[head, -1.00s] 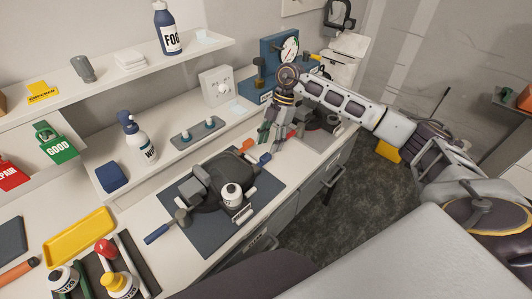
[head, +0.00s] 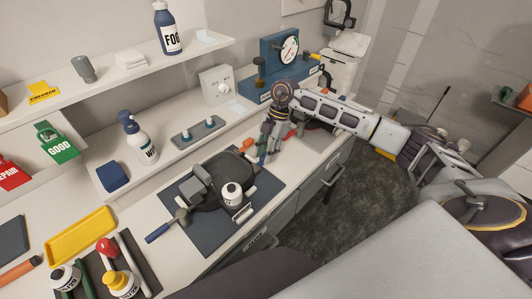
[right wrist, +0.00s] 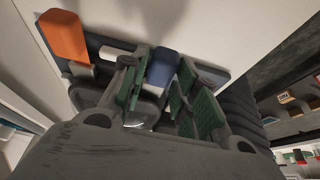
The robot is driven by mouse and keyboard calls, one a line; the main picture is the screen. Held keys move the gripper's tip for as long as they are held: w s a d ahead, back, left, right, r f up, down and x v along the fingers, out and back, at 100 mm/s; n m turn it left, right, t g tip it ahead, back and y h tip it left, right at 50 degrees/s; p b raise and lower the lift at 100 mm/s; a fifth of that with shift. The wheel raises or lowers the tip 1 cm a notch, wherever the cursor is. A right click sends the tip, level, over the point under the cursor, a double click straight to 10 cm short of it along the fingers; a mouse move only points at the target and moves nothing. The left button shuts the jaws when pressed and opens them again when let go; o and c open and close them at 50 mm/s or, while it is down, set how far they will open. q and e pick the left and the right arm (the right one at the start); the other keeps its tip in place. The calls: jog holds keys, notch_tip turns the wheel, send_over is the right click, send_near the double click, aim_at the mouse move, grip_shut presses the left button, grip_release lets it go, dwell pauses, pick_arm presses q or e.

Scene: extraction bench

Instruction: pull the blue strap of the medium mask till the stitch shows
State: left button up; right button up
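The medium mask (head: 212,195) is a dark mask lying on a dark blue mat (head: 207,236) on the bench. A blue strap end (head: 262,160) and an orange strap end (head: 247,144) stick out at its upper right. My right gripper (head: 264,148) is low at the blue strap end and partly covers it. In the right wrist view the green-padded fingers (right wrist: 165,95) stand apart on either side of the blue strap end (right wrist: 162,68). The orange strap end (right wrist: 62,36) is left of the fingers. No stitch can be made out. My left gripper is out of view.
A white canister (head: 232,194) sits on the mask. A spray bottle (head: 139,140) and yellow tray (head: 80,237) stand left.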

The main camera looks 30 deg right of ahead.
grip_shut()
jog(key=shift+w+d, duration=0.3)
jog(key=shift+d, duration=0.45)
jog(key=shift+w+d, duration=0.25)
jog(key=shift+d, duration=0.55)
jog(key=shift+w+d, duration=0.3)
jog(key=shift+d, duration=0.45)
jog(key=o, duration=0.5)
grip_release()
jog(key=shift+v, duration=6)
jog(key=shift+a, duration=0.1)
